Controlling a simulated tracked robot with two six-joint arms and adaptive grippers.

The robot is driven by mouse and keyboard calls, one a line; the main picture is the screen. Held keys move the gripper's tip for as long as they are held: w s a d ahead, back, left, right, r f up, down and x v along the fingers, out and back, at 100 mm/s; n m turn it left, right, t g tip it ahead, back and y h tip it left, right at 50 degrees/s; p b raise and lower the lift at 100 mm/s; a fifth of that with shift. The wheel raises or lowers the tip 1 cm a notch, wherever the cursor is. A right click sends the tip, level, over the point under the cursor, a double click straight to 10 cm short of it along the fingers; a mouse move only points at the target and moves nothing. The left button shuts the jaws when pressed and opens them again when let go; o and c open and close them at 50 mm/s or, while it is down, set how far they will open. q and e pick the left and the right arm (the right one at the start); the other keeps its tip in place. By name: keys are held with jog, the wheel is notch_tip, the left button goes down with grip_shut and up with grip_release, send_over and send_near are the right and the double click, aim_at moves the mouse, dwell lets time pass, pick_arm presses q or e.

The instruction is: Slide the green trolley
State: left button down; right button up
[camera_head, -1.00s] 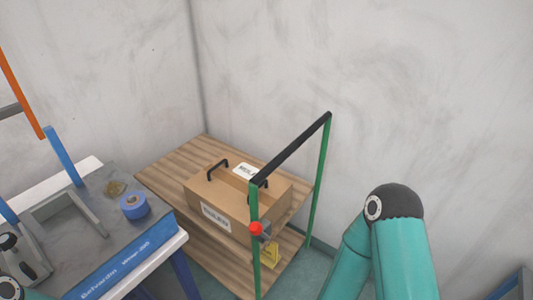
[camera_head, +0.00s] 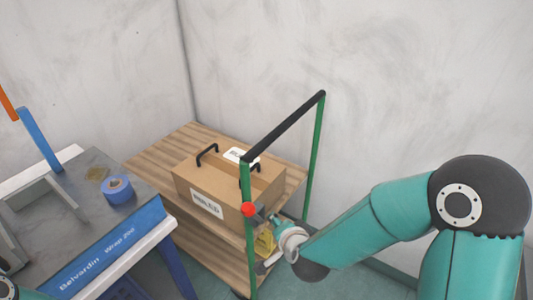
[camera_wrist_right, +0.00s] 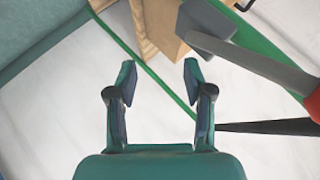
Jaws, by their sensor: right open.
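The green trolley has wooden shelves, green posts (camera_head: 316,150) and a black handle bar (camera_head: 285,127). It stands against the wall corner in the head view. My right arm reaches in from the right, and its gripper (camera_head: 266,246) is by the trolley's handle end, partly hidden behind the near post. In the wrist view the right gripper (camera_wrist_right: 159,66) is open and empty. The far green post (camera_wrist_right: 150,72) runs behind its fingers, and the black bar (camera_wrist_right: 265,127) is at right. I cannot tell whether it touches the trolley. My left gripper is out of view.
A brown box (camera_head: 215,185) with black handles sits on the top shelf. A red knob (camera_head: 248,209) with a grey part is at the near post. A bench (camera_head: 90,240) with blue tape (camera_head: 116,190) stands left.

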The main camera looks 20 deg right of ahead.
notch_tip(320, 180, up, 10)
jog(key=w+m+t+b, duration=0.1)
jog(key=m+t+b, duration=0.2)
jog(key=m+t+h+b, duration=0.1)
jog(key=m+t+b, duration=0.1)
jog(key=m+t, duration=0.1)
send_near(269, 144)
jog(key=shift+n, duration=0.3)
jog(key=w, duration=0.4)
jog(key=w+d+f, duration=0.1)
jog(key=w, duration=0.7)
jog(key=shift+d+f+p, duration=0.2)
jog(key=shift+f+p, duration=0.1)
jog(key=shift+p, duration=0.1)
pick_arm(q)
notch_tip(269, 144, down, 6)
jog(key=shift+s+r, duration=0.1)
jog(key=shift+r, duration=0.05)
pick_arm(e)
jog(key=shift+s, duration=0.1)
grip_shut()
